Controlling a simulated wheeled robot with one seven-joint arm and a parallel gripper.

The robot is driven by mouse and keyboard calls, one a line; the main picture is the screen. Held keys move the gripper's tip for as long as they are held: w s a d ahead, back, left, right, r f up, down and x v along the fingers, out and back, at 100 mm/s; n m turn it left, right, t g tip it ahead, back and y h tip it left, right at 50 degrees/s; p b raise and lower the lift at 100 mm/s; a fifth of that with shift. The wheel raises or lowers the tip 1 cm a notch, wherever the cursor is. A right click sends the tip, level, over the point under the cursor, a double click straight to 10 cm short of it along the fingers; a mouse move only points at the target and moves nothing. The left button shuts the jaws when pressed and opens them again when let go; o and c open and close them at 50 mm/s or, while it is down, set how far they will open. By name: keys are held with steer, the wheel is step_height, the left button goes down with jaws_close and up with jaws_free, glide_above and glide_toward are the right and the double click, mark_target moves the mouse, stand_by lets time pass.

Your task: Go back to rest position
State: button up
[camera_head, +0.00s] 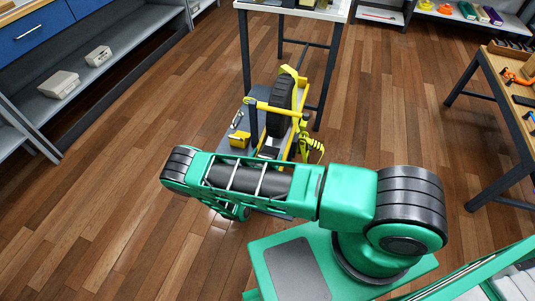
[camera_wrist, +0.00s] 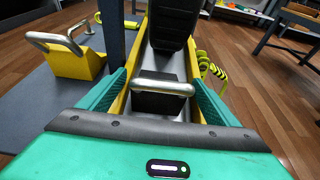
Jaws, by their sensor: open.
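My gripper (camera_wrist: 160,84) shows in the wrist view with its two green fingers apart. A metal bar handle on a dark block (camera_wrist: 158,104) lies between the fingers; I see no clear contact with either finger. A black wheel (camera_head: 281,100) stands in a yellow frame (camera_head: 270,108) in the head view; the wheel (camera_wrist: 172,25) is straight ahead of the gripper in the wrist view. My green arm crosses the middle of the head view and hides most of the gripper there.
A yellow block (camera_wrist: 82,62) with a metal handle stands on a grey plate (camera_wrist: 40,92) to the left. A yellow strap (camera_head: 313,148) hangs right of the frame. A white-topped table (camera_head: 300,8) is behind, a workbench (camera_head: 487,75) right, shelves (camera_head: 110,65) left. Wooden floor lies between.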

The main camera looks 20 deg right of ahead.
steer(key=v, duration=0.3)
steer(key=r+v, duration=0.1)
steer(key=v, duration=0.6)
steer(key=shift+s+r, duration=0.2)
steer(key=shift+r, duration=0.1)
steer(key=w+d+r+m+g+h, duration=0.25)
steer(key=d+r+m+g, duration=0.55)
steer(key=r+m, duration=0.55)
steer(key=s+d+r+m+g+y, duration=0.1)
steer(key=s+d+r+m+g, duration=0.2)
steer(key=d+r, duration=0.35)
steer(key=s+d+r+m+g+y, duration=0.1)
steer(key=s+d+r+m+y, duration=0.15)
steer(key=d+r+m, duration=0.4)
steer(key=s+d+r+m+g+y, duration=0.1)
steer(key=s+d+r+m+y, duration=0.15)
steer(key=s+r, duration=0.4)
steer(key=s+d+r+m+y, duration=0.1)
steer(key=s+r+m, duration=0.3)
steer(key=s+r, duration=0.25)
steer(key=s+a+r+m+t+y, duration=0.1)
steer(key=s+r+m+y, duration=0.3)
steer(key=s, duration=0.9)
step_height(320, 180, up, 4)
steer(key=shift+s+a+f+m, duration=0.2)
steer(key=shift+s+a+m, duration=0.15)
steer(key=shift+a+m, duration=0.4)
